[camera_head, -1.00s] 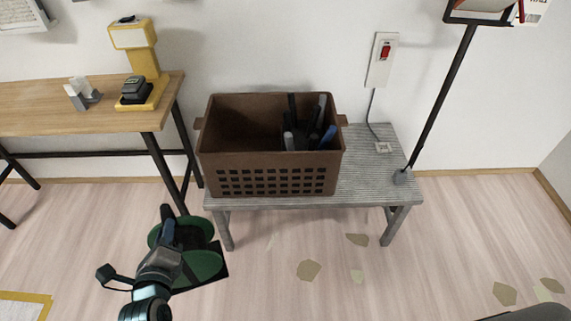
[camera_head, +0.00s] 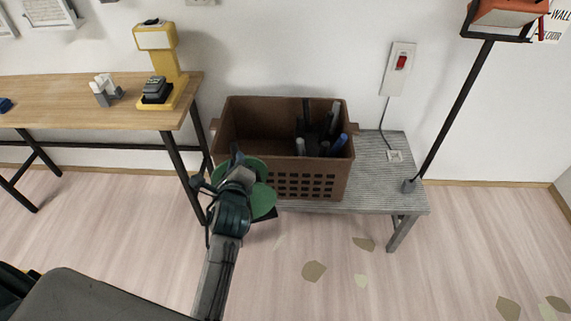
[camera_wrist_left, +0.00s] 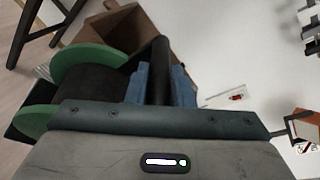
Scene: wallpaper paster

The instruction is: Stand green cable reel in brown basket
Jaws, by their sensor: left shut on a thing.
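The green cable reel (camera_head: 264,200) is held by my left gripper (camera_head: 238,160), in front of the left part of the brown basket (camera_head: 310,186). In the left wrist view the reel (camera_wrist_left: 92,57) shows two green discs with a dark core between them, and the jaws (camera_wrist_left: 160,80) are shut on a dark part of it. The brown basket (camera_wrist_left: 128,24) shows behind it there. The basket stands upright on a grey slatted bench, with dark tools and a blue-handled one in its right half; its left half looks empty. My right gripper is not in view.
The grey bench (camera_head: 391,180) has free room right of the basket. A wooden table (camera_head: 60,115) with a yellow device (camera_head: 168,80) stands at the left. A black lamp pole (camera_head: 455,110) rises at the right of the bench. Paper scraps (camera_head: 314,271) lie on the floor.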

